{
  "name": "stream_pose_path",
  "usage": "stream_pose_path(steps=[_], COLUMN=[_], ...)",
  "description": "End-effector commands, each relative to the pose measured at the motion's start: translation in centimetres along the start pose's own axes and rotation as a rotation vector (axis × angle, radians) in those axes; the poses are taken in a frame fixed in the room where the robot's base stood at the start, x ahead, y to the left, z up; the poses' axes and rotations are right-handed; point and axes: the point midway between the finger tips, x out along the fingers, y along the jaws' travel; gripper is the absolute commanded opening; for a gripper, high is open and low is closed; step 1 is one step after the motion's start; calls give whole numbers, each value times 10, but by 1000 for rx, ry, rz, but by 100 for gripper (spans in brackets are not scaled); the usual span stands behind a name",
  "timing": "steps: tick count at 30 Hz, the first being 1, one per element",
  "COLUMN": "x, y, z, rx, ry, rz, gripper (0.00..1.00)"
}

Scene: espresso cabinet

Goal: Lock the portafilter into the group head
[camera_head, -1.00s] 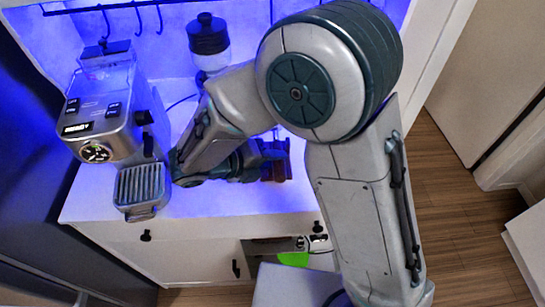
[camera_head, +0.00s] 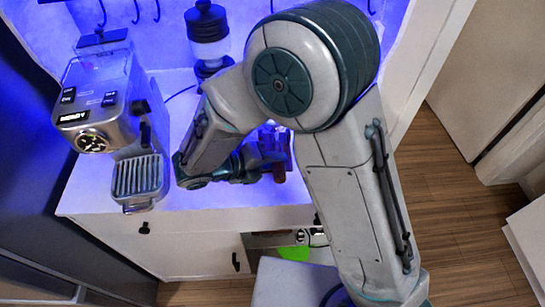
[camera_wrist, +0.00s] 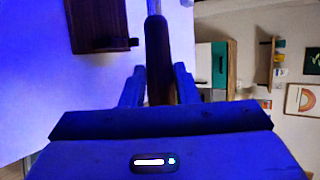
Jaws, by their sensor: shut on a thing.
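The silver espresso machine (camera_head: 100,105) stands at the left of the counter in the head view, its drip tray (camera_head: 138,177) jutting toward me. Its group head is not clearly visible from above. My gripper (camera_head: 272,150) is over the right part of the counter, well to the right of the machine and partly hidden by my arm. In the wrist view, my gripper (camera_wrist: 158,88) is shut on the dark portafilter handle (camera_wrist: 157,50), which points away between the fingers. A bit of metal shows at its far end; the basket is out of frame.
A brown wooden block (camera_wrist: 97,22) with a dark fitting is left of the handle in the wrist view. A black-topped canister (camera_head: 208,35) stands at the back. Clear counter (camera_head: 195,205) lies between the drip tray and my gripper.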

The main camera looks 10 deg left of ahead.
Motion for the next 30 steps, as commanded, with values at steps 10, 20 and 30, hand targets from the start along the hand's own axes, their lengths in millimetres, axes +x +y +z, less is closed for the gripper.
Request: stream_pose_path(steps=[10, 20, 30], x=[13, 22, 23], y=[22, 35, 37], z=[-6, -9, -10], rx=[0, 0, 1], ry=[-1, -1, -1], rz=[-1, 0, -1], gripper=[0, 0, 0])
